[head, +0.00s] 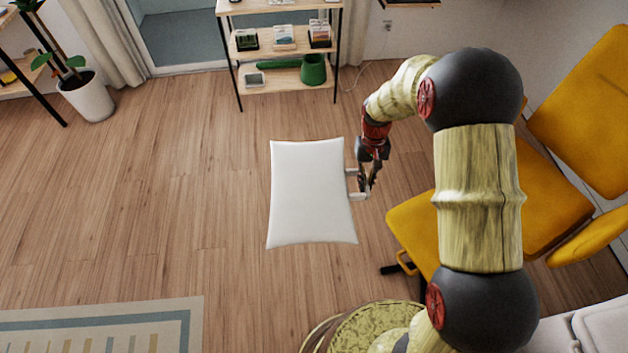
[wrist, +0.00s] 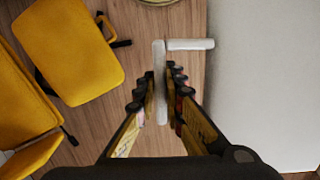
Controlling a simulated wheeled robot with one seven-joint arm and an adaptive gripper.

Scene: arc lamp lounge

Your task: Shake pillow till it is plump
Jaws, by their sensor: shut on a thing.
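The white pillow (head: 311,195) hangs flat and roughly rectangular over the wood floor in the head view, its corners slightly pointed. It fills the right side of the wrist view (wrist: 262,85) as a pale, smooth surface. A light bar-shaped handle (wrist: 189,44) joins the pillow's edge on the side by my gripper. My gripper (head: 367,181) is at the pillow's right edge in the head view. In the wrist view, my gripper's fingers (wrist: 161,76) close around the handle's long bar. Part of the bar is hidden between the fingers.
A yellow chair (head: 558,207) stands close to the right of my arm. A shelf (head: 283,49) with small items and a green pot (head: 313,69) stands at the back. A potted plant (head: 88,97) is at the far left, a rug (head: 100,322) at front left.

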